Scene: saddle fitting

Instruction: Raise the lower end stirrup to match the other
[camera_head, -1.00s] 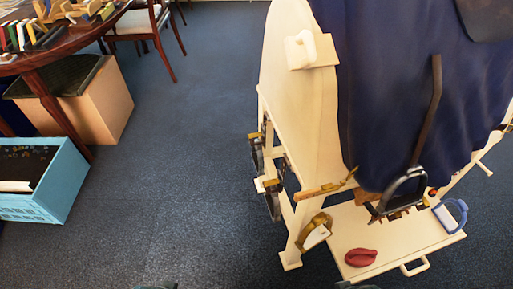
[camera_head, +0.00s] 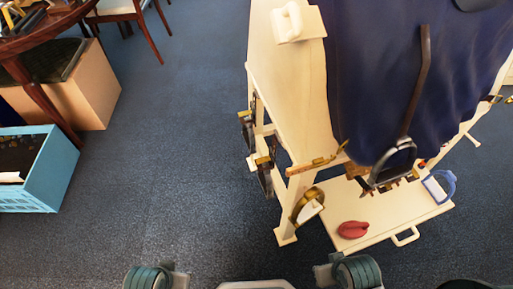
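A cream wooden stand (camera_head: 292,85) carries a navy blue cloth (camera_head: 375,75). A dark strap (camera_head: 418,80) hangs over the cloth with a metal stirrup (camera_head: 393,160) at its bottom, above the stand's low shelf. Two small dark stirrup-like pieces with brass-coloured fittings hang at the stand's left end. The nearer one (camera_head: 265,180) sits lower in the picture than the farther one (camera_head: 247,132). They are small and partly overlapped, so their exact heights are unclear. Neither of my grippers shows. Rounded grey-green parts at the bottom edge look like my own body.
A brass-coloured loop (camera_head: 307,206) is by the stand's front leg. A blue crate (camera_head: 57,175) and a table (camera_head: 30,42) are at left. Carpet between is clear.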

